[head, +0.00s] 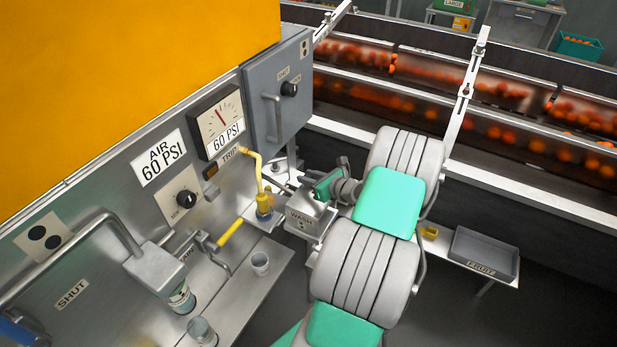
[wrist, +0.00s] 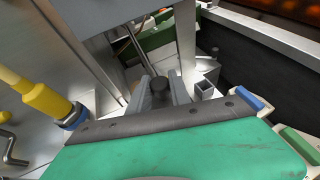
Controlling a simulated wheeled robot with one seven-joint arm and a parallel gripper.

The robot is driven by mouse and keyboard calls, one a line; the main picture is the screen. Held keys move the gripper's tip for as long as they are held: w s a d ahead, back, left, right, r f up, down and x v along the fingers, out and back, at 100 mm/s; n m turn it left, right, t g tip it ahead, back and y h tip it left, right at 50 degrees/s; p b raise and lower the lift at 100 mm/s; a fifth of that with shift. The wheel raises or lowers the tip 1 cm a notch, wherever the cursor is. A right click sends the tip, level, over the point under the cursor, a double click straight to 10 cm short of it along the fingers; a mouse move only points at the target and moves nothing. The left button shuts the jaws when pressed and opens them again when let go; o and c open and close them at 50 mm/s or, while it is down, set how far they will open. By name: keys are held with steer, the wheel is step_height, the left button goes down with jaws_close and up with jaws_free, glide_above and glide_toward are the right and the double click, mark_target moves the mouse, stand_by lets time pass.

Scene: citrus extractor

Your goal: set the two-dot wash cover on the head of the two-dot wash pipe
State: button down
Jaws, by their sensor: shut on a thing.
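My gripper (head: 318,198) is low in the middle of the head view, with its green hand beside the machine's front panel. It is shut on a dark round part (wrist: 160,85) between its two grey fingers in the wrist view. A grey box labelled WASH with two dots (head: 303,222), which looks like the two-dot wash cover, is right at the fingertips in the head view. The hand partly hides it, and its contact with anything below is unclear. A curved grey pipe (head: 75,237) ends in a blocky head (head: 155,268) at the lower left; a two-dot tag (head: 42,237) is above it.
A yellow pipe with a blue collar (head: 263,205) stands left of my gripper; it also shows in the wrist view (wrist: 48,100). A grey FRUIT tray (head: 484,256) lies to the right.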

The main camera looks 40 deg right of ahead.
steer(key=shift+f+b, duration=0.3)
steer(key=shift+f, duration=0.1)
steer(key=c, duration=1.1)
jaws_free()
steer(key=shift+f, duration=0.1)
steer(key=v, duration=0.8)
steer(key=shift+w, duration=0.1)
